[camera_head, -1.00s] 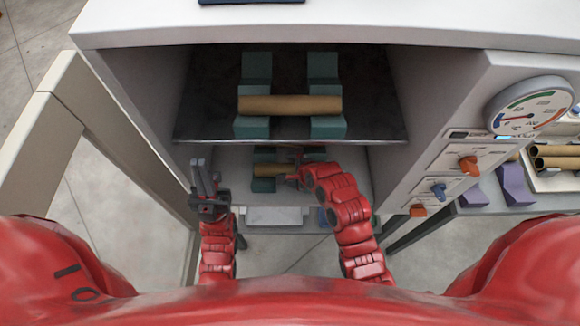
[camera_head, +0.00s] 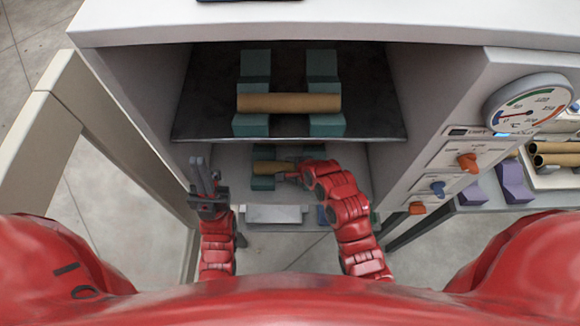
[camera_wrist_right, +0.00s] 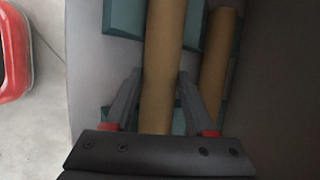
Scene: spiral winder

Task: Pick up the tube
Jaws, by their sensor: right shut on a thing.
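A brown cardboard tube (camera_head: 273,167) is low in the cabinet, at teal supports (camera_head: 263,183), below the upper shelf. My right gripper (camera_head: 286,175) is shut on this tube near its right end. In the right wrist view the tube (camera_wrist_right: 163,65) runs between the two fingers of the right gripper (camera_wrist_right: 158,100). I cannot tell whether it still touches its supports. A second tube (camera_head: 288,103) lies across two teal supports on the upper shelf. My left gripper (camera_head: 204,180) is empty and open, with its fingers pointing up, left of the lower tube.
The dark upper shelf (camera_head: 205,118) overhangs the lower space. The cabinet's right front carries a dial (camera_head: 528,103) and knobs. More tubes (camera_head: 555,160) lie at the far right. Another tube (camera_wrist_right: 218,65) shows beside the held one in the wrist view. An open door (camera_head: 120,130) stands left.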

